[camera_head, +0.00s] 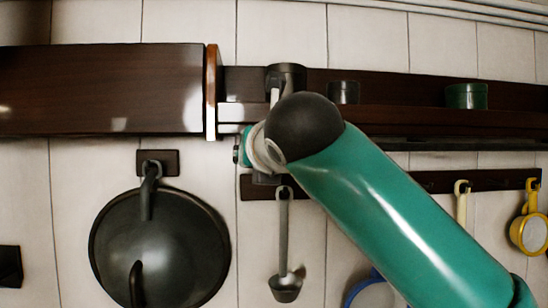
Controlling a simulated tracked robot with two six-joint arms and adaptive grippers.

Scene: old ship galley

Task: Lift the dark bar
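A long thin black bar (460,144) runs level below the brown shelf at the right; it looks like the dark bar, though I cannot be sure. Its left part is hidden behind my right arm. My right arm, teal with a black joint, comes in from the lower right and crosses the middle of the view. The joint and wrist sit in front of the shelf's left part. The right gripper's fingers cannot be made out behind them, nor whether they touch the bar. My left gripper is not in view.
A brown cabinet (100,90) with an orange-brown edge fills the upper left. A dark cup (285,74), a dark tin (344,92) and a green tin (466,96) stand on the shelf (400,118). Below hang a black pan (165,245), a ladle (284,240) and a yellow-rimmed utensil (530,232).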

